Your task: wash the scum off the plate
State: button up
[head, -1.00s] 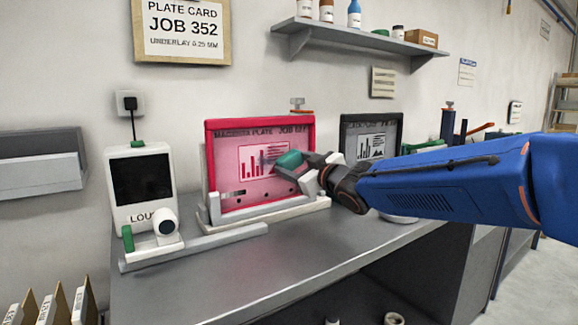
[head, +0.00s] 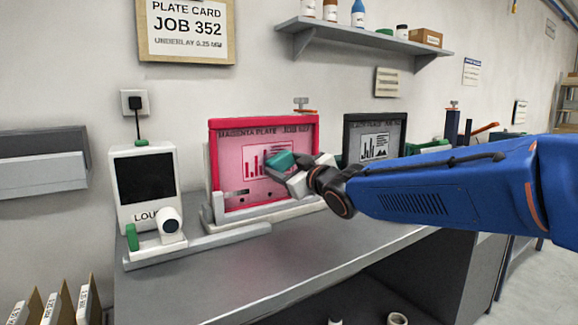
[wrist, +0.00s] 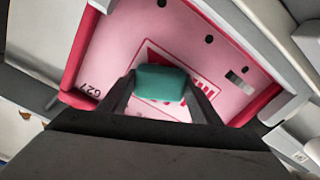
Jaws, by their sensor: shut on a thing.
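The magenta plate (head: 230,165) stands upright in a red frame on a pale stand (head: 215,222) on the bench. It is pink with a printed bar chart and picture, and the printed job number is partly legible. My gripper (head: 291,172) is shut on a green sponge-like pad (head: 280,162), in front of the plate's right half. In the wrist view the pad (wrist: 160,83) sits between both fingers (wrist: 161,96) and covers part of the printed picture. I cannot tell whether the pad touches the plate. A faint grey smudge shows near the pad in the head view.
A black-framed plate (head: 375,135) stands to the right, partly behind my arm. A white device with a dark screen (head: 145,178) and a loupe (head: 168,222) stand at left. A shelf (head: 360,35) hangs above. The bench front (head: 270,265) is clear.

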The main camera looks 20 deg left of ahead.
aim_at(262, 160)
jog(key=shift+s+a, duration=1.6)
jog(key=shift+s, duration=0.25)
jog(key=shift+d+r, duration=0.1)
jog(key=shift+r, duration=0.5)
jog(key=shift+w+d, duration=0.95)
jog(key=shift+w, duration=0.2)
jog(key=shift+w+d, duration=0.95)
jog(key=shift+w, duration=0.25)
jog(key=shift+w+d, duration=0.95)
jog(key=shift+w, duration=0.2)
jog(key=shift+r, duration=0.1)
jog(key=shift+s+a, duration=2.1)
jog(key=shift+s, duration=0.25)
jog(key=shift+s+a, duration=0.85)
jog(key=shift+s, duration=0.3)
jog(key=shift+d, duration=0.1)
jog(key=shift+v, duration=2.95)
